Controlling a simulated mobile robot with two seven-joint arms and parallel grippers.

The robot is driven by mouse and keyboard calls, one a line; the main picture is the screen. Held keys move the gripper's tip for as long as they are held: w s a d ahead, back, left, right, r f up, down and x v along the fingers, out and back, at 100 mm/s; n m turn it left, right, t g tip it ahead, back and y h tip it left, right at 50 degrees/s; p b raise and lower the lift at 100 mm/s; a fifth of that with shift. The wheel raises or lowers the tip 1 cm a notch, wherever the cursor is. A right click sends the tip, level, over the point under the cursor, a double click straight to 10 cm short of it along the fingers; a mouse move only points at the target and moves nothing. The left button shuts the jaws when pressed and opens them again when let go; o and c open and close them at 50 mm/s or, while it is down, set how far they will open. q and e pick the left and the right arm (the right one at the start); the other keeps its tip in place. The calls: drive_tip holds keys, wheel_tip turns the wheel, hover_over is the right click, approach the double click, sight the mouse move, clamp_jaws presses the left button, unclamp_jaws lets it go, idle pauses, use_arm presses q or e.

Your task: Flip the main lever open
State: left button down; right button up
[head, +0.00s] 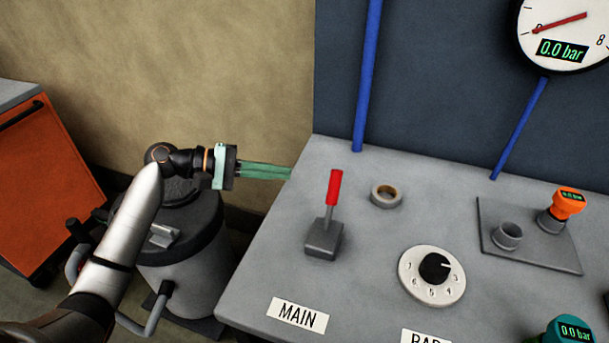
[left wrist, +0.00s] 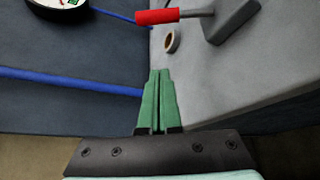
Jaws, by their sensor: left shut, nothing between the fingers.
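The main lever has a red handle (head: 334,188) on a grey stem and a grey block base (head: 324,240). It stands near the left edge of the grey panel table (head: 365,310), behind the label MAIN (head: 297,313). The handle points up, leaning slightly. My left gripper (head: 290,172) has green fingers, shut and empty. It is at the table's left edge, left of the red handle and apart from it. In the left wrist view the closed fingers (left wrist: 158,75) point toward the panel, with the red handle (left wrist: 157,16) beyond their tips. My right gripper is not in view.
A tape-like ring (head: 386,196), a numbered dial (head: 434,268) and an orange gauge fitting (head: 568,203) are on the table to the right. A large gauge (head: 562,30) reads 0.0 bar. Blue pipes (head: 367,75) run up the back wall. A grey tank (head: 185,275) stands left.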

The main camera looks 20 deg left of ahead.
sight(332, 198)
use_arm(q)
drive_tip(key=p+x, duration=0.1)
drive_tip(key=x, duration=0.8)
drive_tip(key=shift+d+r, duration=0.1)
drive_tip(key=shift+d, duration=0.25)
drive_tip(key=s, duration=0.1)
drive_tip(key=s+r+p, duration=0.1)
drive_tip(key=s, duration=0.1)
drive_tip(key=shift+d+r, duration=0.2)
drive_tip(key=shift+r, duration=0.1)
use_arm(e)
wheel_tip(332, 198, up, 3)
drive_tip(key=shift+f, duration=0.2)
use_arm(q)
drive_tip(key=shift+d, duration=0.1)
drive_tip(key=shift+s+r+m, duration=0.15)
drive_tip(key=shift+s+m, duration=0.15)
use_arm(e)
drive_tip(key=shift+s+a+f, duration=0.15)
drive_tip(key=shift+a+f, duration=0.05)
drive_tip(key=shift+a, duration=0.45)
